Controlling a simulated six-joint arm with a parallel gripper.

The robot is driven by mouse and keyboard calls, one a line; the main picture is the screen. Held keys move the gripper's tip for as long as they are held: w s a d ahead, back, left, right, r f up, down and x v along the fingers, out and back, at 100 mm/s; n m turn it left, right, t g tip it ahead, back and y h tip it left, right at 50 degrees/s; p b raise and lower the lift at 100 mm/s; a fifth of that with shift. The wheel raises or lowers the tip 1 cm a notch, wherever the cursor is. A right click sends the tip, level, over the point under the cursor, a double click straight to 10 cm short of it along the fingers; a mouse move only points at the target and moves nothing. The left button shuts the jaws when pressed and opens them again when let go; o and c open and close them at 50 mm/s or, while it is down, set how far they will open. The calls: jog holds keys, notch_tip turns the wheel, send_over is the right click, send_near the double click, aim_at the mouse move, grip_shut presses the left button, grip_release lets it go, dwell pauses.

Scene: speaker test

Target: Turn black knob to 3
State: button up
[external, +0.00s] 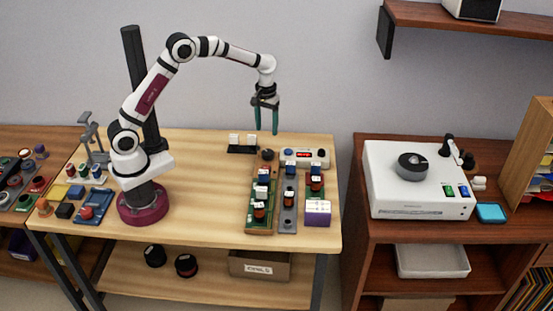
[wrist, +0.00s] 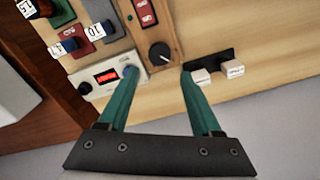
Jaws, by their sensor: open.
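A small black knob (external: 267,154) sits at the far end of a wooden strip (wrist: 153,15) among the panels on the light wood table. In the wrist view the black knob (wrist: 159,53) shows a pale pointer line; I cannot read any scale numbers around it. My gripper (external: 265,131) hangs fingers-down above the far edge of the table, above the knob and apart from it. Its two green fingers (wrist: 158,73) are spread and empty, with the knob lying just beyond the gap between their tips in the wrist view.
A white box (external: 309,157) with a red display (wrist: 107,76) and a blue knob stands right beside the black knob. A black holder with white blocks (external: 241,144) is on its other side. Several switch panels fill the nearer side. The table's middle is clear.

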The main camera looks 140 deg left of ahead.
aim_at(267, 152)
notch_tip(267, 152, down, 10)
jog(key=shift+f, duration=0.15)
grip_shut()
dwell(0.3)
